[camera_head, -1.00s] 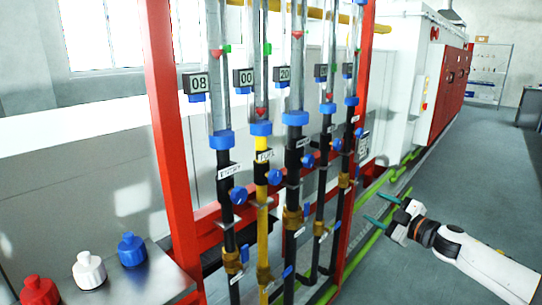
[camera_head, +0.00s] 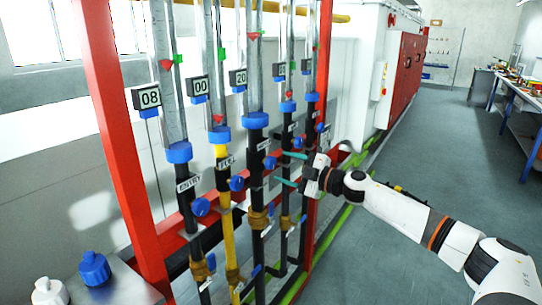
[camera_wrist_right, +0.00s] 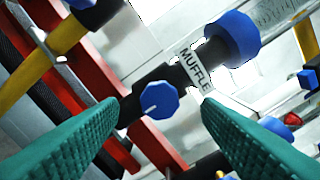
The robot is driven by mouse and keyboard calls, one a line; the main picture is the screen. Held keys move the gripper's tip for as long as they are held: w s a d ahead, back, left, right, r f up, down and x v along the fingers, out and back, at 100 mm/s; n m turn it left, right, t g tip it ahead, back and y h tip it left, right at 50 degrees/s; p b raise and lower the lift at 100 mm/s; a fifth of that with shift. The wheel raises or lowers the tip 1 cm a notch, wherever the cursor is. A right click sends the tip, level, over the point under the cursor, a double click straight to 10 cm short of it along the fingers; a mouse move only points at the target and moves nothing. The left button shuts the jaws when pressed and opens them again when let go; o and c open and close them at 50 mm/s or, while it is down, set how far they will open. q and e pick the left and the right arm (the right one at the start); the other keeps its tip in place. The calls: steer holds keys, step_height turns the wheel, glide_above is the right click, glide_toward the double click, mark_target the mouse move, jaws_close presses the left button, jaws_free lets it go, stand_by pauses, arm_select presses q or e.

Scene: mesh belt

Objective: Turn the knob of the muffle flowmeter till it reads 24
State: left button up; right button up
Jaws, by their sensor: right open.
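In the right wrist view a blue round knob (camera_wrist_right: 158,98) with a white mark stands on a black body beside a white label (camera_wrist_right: 193,68) reading MUFFLE. It appears to be the knob on the third tube (camera_head: 270,162) in the head view, whose display (camera_head: 238,78) reads 20. My right gripper (camera_head: 281,169) is open, its green fingers pointing at this knob. In the wrist view the knob lies between and beyond the fingers, apparently untouched. My left gripper is not in view.
Neighbouring tubes carry similar knobs, including the entry knob (camera_head: 201,206) and the yellow tube's knob (camera_head: 237,183). Displays beside them read 08 (camera_head: 148,97) and 00 (camera_head: 199,86). A red post (camera_head: 112,130) stands left. The floor (camera_head: 420,150) at right is open.

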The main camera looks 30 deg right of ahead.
mark_target(273, 163)
steer(key=p+x, duration=0.1)
steer(key=x, duration=0.4)
steer(key=shift+w+a, duration=0.15)
steer(key=shift+w, duration=0.25)
steer(key=shift+c, duration=0.6)
steer(key=shift+f, duration=0.1)
steer(key=c, duration=0.9)
